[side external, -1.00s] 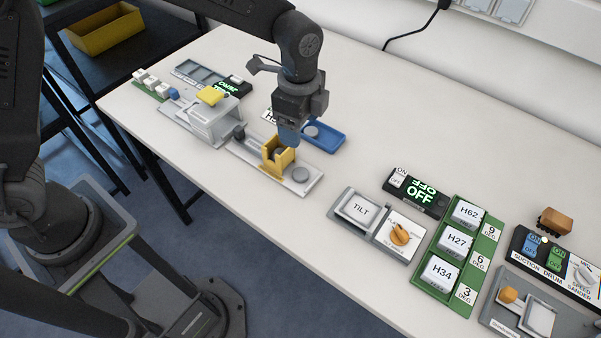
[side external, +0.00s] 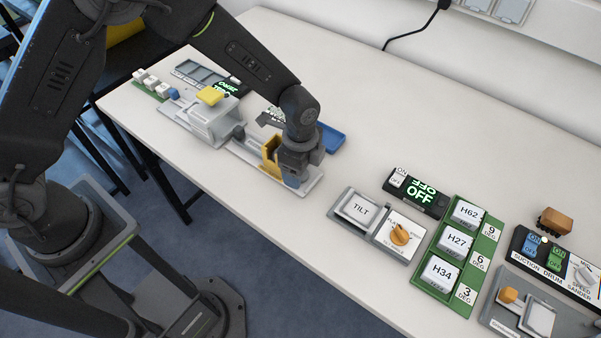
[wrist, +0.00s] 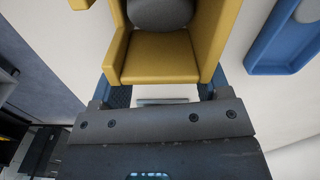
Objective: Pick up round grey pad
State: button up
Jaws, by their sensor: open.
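My gripper (side external: 291,181) is low over the right end of a light grey base plate (side external: 314,183), just right of the yellow holder (side external: 269,158). In the wrist view, my gripper (wrist: 160,92) is open, its blue fingers on either side of the yellow holder's near edge (wrist: 160,60). A round dark grey piece (wrist: 160,12) sits inside the holder, cut off by the top edge. A paler round piece (wrist: 308,10) lies in the blue tray. I cannot tell which is the task's pad.
The blue tray (side external: 331,138) is just behind my gripper. A grey block with a yellow top (side external: 210,96) stands to the left. The TILT unit (side external: 360,208) and a black ON/OFF box (side external: 416,192) are to the right. Bare table lies between.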

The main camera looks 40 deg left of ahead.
jog(key=shift+f, duration=0.5)
jog(key=c, duration=1.1)
jog(key=shift+o, duration=0.2)
